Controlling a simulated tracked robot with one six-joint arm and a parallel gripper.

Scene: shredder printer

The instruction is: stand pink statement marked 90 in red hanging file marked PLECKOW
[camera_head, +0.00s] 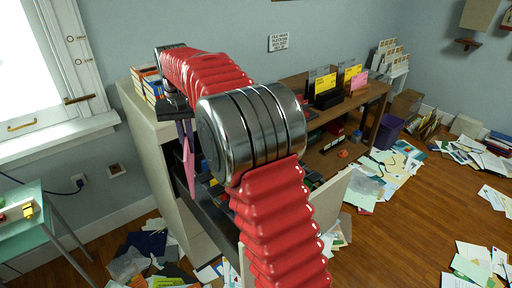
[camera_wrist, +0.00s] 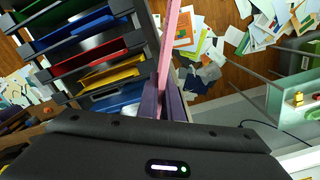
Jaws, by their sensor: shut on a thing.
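A pink sheet (camera_wrist: 167,45) is held edge-on between the purple fingers of my gripper (camera_wrist: 163,100); no number on it is readable. In the head view the pink sheet (camera_head: 189,165) hangs down below my gripper (camera_head: 183,130), in front of the pale cabinet. In the wrist view a red file (camera_wrist: 100,69) sits in a dark rack, left of the pink sheet and apart from it. Its label does not show. Green, blue and yellow files lie beside it in the same rack. My arm hides most of the rack in the head view.
The dark rack frame (camera_wrist: 124,38) has a thick side close to my fingers. A pale cabinet (camera_head: 150,120) stands behind my gripper with books (camera_head: 150,82) on top. A wooden desk (camera_head: 352,104) holds yellow and pink signs. A green table (camera_head: 30,200) is at left. Papers litter the floor.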

